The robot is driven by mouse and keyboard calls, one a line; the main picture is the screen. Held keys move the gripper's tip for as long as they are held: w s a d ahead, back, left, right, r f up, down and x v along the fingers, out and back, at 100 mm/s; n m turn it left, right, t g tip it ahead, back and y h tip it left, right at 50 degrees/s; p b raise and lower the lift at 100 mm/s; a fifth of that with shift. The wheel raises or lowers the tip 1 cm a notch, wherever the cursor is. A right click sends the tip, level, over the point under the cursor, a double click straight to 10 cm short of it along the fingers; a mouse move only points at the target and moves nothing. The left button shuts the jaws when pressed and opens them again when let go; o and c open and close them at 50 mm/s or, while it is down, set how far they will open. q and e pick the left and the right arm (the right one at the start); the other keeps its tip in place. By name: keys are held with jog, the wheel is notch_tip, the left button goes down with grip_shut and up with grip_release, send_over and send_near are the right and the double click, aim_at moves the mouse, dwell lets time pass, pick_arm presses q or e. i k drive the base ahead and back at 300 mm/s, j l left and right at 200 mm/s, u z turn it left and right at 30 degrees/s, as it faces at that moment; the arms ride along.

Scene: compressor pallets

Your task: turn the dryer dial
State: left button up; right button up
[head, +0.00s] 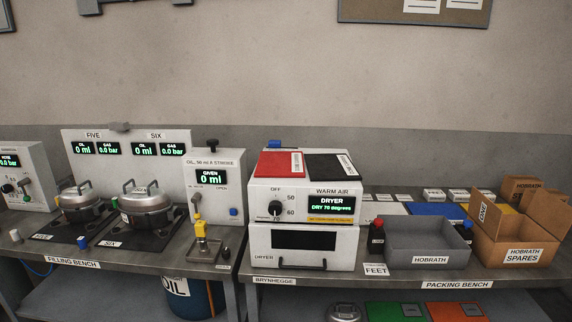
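The dryer (304,213) is a white box on the bench in the middle of the head view. Its black round dial (275,208) is on the left of the front panel, with marks OFF, 50, 60 and 70 around it. The dial's pointer is too small to read surely. The green display (330,206) reads "DRYER" and "DRY 70 degrees". The dryer's lower door (304,240) is shut, with a dark window and a black handle. Neither of my grippers shows in this view.
The packing bench at right holds a grey tray (428,258), a dark bottle (376,237) and an open cardboard box (520,253). Red and black pads lie on the dryer.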

aim_at(274, 209)
jog(key=i+l+u, duration=0.2)
jog(key=l, duration=0.2)
jog(key=i+l+u, duration=0.2)
jog(key=l, duration=0.25)
jog(key=l+u, duration=0.2)
jog(key=l, duration=0.25)
jog(key=i+l+u, duration=0.2)
jog(key=l, duration=0.3)
jog(key=l+u, duration=0.2)
jog(key=l, duration=0.25)
